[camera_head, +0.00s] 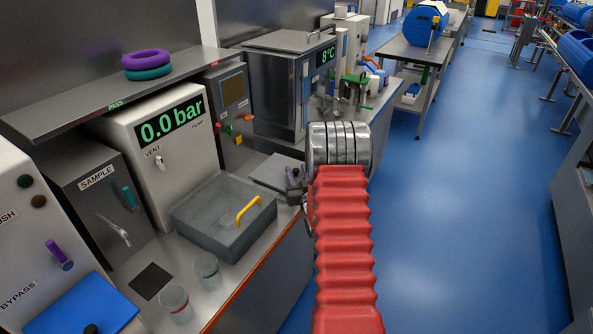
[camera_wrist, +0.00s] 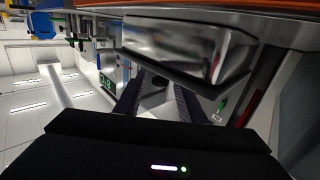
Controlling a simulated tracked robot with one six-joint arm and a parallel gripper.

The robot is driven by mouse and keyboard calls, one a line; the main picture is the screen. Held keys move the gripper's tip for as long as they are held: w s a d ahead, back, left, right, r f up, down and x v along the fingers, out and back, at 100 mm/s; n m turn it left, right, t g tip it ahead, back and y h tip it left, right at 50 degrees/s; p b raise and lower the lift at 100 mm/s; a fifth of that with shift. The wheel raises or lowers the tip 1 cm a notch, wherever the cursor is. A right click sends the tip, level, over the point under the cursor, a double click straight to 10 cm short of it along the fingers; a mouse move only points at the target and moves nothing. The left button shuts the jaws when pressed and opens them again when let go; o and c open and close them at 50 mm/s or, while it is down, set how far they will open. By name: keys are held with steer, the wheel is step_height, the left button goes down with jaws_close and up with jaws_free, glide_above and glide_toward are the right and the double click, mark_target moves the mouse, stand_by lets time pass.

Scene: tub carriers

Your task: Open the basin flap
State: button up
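The basin is a grey metal box (camera_head: 215,228) on the bench at the left in the head view. Its flat top flap (camera_head: 215,205) lies closed and carries a yellow bar handle (camera_head: 249,210). My gripper (camera_head: 268,188) is just beyond the basin's far right corner, above the bench and apart from the yellow handle. In the wrist view, my two dark fingers (camera_wrist: 158,100) stand apart with nothing held between them. A shiny metal box (camera_wrist: 185,48), seemingly the basin, fills the upper middle there. The handle cannot be made out in that view.
A white pressure unit (camera_head: 165,150) reading 0.0 bar stands behind the basin, under a shelf (camera_head: 105,92) with two rings. Two clear cups (camera_head: 207,272) and a dark square pad (camera_head: 151,281) lie in front. A steel cabinet (camera_head: 275,95) stands further along. The blue floor is clear.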

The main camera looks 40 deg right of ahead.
steer(key=shift+w+d, duration=0.25)
steer(key=shift+w, duration=0.35)
steer(key=shift+c, duration=0.4)
jaws_close()
